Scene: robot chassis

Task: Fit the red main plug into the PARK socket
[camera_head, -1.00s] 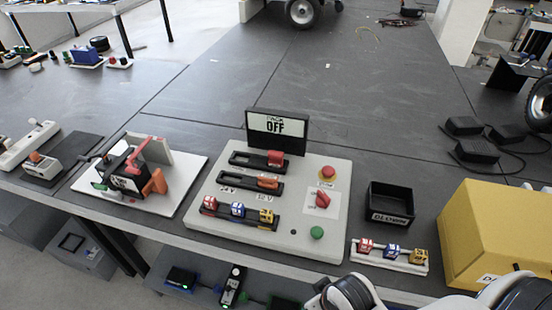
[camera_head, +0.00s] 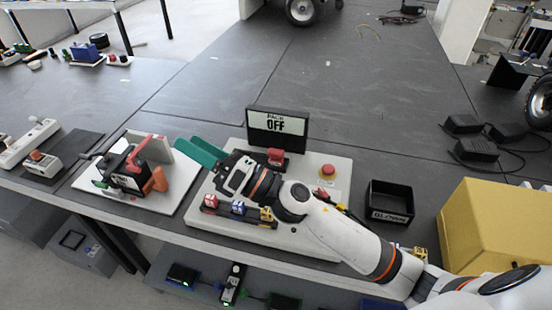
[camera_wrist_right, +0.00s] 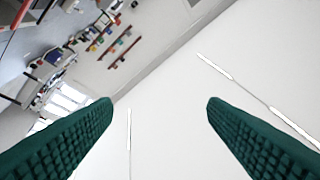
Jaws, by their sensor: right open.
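A red-handled piece (camera_head: 150,148) stands on a black block on the white board at the left; it is the likeliest red main plug, but I cannot be sure. A red-orange lever (camera_head: 156,180) sits beside it. I cannot read any PARK label, so the PARK socket is not certain. My right gripper (camera_head: 187,147) is open and empty, its green fingers above the table between that board and the control panel (camera_head: 318,242), apart from the red-handled piece. The right arm hides much of the panel. The right wrist view shows both fingers apart with nothing between. My left gripper is not in view.
A black tray (camera_head: 390,202) and yellow box (camera_head: 500,225) stand to the right. The table behind the panel is mostly clear.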

